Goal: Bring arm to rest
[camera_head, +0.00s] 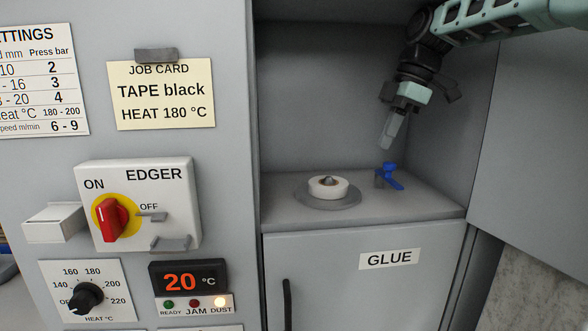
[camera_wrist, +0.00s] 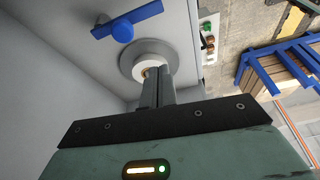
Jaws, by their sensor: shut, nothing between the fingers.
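My gripper (camera_head: 390,132) is inside the open compartment of the grey machine, above its shelf. Its fingers are shut together and empty, pointing down. In the wrist view my gripper (camera_wrist: 157,85) also shows with its fingers closed. Below and to its left in the head view, a white tape roll (camera_head: 327,187) sits on a grey round holder (camera_head: 345,202). The roll also shows in the wrist view (camera_wrist: 139,72), partly hidden by the fingers. A blue valve handle (camera_head: 391,176) stands on the shelf just below my gripper, apart from it.
The compartment's right wall (camera_head: 438,120) is close to my arm. Left is a panel with a red EDGER switch (camera_head: 111,219), a black heat knob (camera_head: 86,297), a display reading 20 °C (camera_head: 189,280) and a job card (camera_head: 162,95). A GLUE door (camera_head: 365,285) is below. The wrist view shows a blue rack with boards (camera_wrist: 285,72).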

